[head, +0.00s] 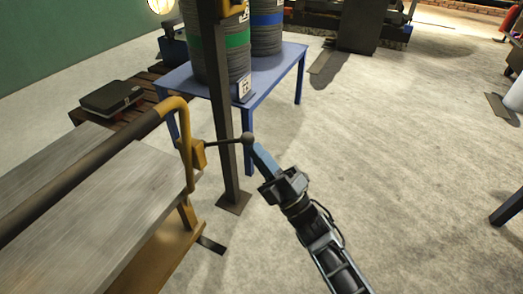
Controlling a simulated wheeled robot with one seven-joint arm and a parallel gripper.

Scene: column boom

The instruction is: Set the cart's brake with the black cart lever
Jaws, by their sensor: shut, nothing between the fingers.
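The cart (95,195) is at the left, with a grey top and a yellow frame. Its dark push handle (85,165) runs along the near side. The black cart lever (222,142) sticks out to the right from a yellow block (198,155) at the cart's corner and ends in a round dark knob (248,138). My gripper (257,152) is shut and empty. Its blue-grey fingertips are right beside the knob, at its lower right. I cannot tell whether they touch it.
A dark post (224,120) on a square foot stands just behind the lever. A blue table (277,75) with large striped drums stands behind it. A pallet (125,110) with a dark case (112,97) is at the left.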

